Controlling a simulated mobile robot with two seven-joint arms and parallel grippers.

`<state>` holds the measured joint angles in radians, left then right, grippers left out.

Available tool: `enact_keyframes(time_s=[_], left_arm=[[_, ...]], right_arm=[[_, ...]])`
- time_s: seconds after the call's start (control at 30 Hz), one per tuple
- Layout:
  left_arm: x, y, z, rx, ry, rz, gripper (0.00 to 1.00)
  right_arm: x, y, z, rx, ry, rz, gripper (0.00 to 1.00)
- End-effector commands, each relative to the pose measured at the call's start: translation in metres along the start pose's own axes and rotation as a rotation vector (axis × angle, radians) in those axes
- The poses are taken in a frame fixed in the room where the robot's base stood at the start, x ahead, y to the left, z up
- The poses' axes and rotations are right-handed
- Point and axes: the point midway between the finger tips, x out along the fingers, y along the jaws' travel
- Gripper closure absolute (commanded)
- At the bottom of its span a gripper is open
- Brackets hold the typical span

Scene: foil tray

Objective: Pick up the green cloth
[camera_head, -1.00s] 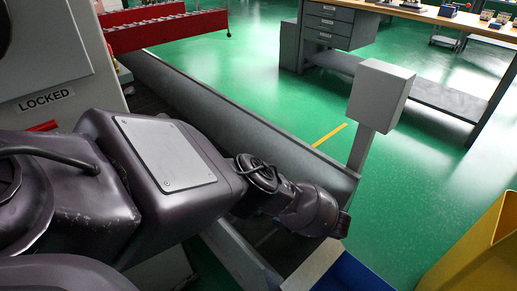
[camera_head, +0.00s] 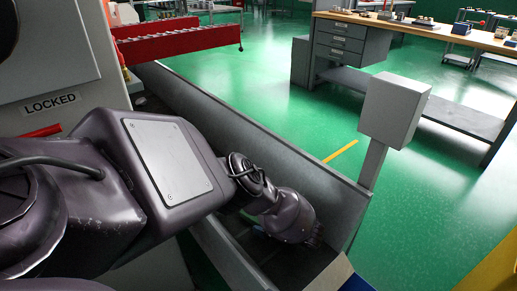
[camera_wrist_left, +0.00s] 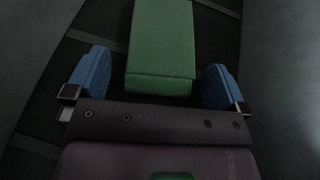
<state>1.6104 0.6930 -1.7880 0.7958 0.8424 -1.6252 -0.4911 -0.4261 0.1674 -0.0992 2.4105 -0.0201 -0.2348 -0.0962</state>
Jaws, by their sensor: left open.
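The green cloth (camera_wrist_left: 160,45) shows in the left wrist view as a folded, block-shaped bundle on a dark surface. Its near end lies between the two blue fingers of my left gripper (camera_wrist_left: 156,84). The fingers are open, with a visible gap on each side of the cloth. In the head view my left gripper (camera_head: 316,240) points down into a grey trough, and its fingertips are hard to make out. I cannot clearly identify the cloth in the head view. My right gripper is not in view.
The grey trough's long wall (camera_head: 260,145) runs beside my left arm. A blue bin edge (camera_head: 357,284) and a yellow bin (camera_head: 490,270) are at lower right. Green floor lies open beyond.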

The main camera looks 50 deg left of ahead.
Motion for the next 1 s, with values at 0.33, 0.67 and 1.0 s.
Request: enact_keyframes(time_s=[0.33,0.67,1.0], left_arm=[[-0.001,0.0,0.001,0.0,0.0,-0.001,0.23],[-0.001,0.0,0.0,0.0,0.0,0.0,0.52],[-0.013,-0.004,0.031,-0.01,0.002,-0.004,0.52]], right_arm=[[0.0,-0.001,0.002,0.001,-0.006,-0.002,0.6],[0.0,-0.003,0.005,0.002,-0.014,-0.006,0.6],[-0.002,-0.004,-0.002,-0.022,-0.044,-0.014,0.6]])
